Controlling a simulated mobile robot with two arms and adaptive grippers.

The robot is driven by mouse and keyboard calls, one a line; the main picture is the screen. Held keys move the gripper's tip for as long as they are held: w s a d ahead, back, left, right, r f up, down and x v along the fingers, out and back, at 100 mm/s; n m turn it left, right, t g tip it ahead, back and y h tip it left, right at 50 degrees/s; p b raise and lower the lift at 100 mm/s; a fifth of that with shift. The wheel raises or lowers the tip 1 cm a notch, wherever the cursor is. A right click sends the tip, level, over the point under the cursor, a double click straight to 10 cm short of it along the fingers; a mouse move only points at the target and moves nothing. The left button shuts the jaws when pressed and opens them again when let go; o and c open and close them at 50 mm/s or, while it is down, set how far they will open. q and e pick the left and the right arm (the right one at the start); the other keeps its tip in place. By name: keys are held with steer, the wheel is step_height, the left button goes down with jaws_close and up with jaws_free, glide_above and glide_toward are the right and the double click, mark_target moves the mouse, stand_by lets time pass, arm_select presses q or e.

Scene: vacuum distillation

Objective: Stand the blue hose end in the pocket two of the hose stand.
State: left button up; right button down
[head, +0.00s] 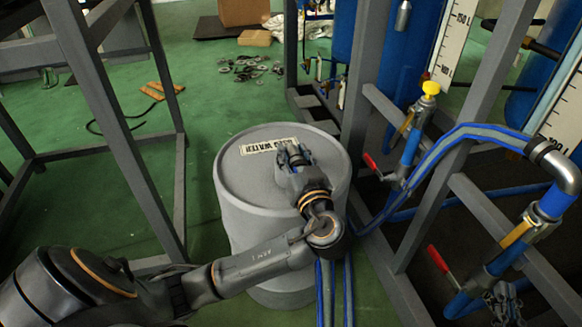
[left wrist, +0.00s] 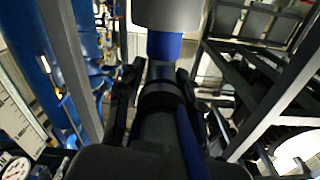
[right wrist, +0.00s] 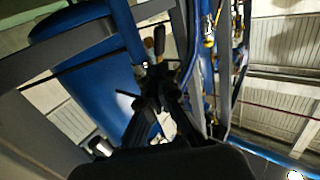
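My left gripper (head: 290,152) is over the lid of a grey drum (head: 235,180) in the head view, its fingers pointing away from me. In the left wrist view, a dark cylinder with a blue band (left wrist: 165,46) and a pale top shows between its fingers. I cannot tell whether it is held or behind. Blue hoses (head: 325,295) hang beside the drum, partly hidden by my left arm. Another stretch of blue hose (head: 460,135) arches to a grey elbow at the right. My right gripper (head: 503,298) is low at the right, its fingertips close together. I cannot identify the hose stand or its pockets.
Grey frame posts (head: 130,125) stand left of the drum. At the right are a frame, blue tanks (head: 400,70) and valves with red handles (head: 440,260). Green floor (head: 200,95) is open behind the drum, with loose metal parts and a cardboard box (head: 240,12).

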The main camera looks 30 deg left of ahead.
arm_select(q)
jaws_close()
steer(key=shift+r, duration=0.1)
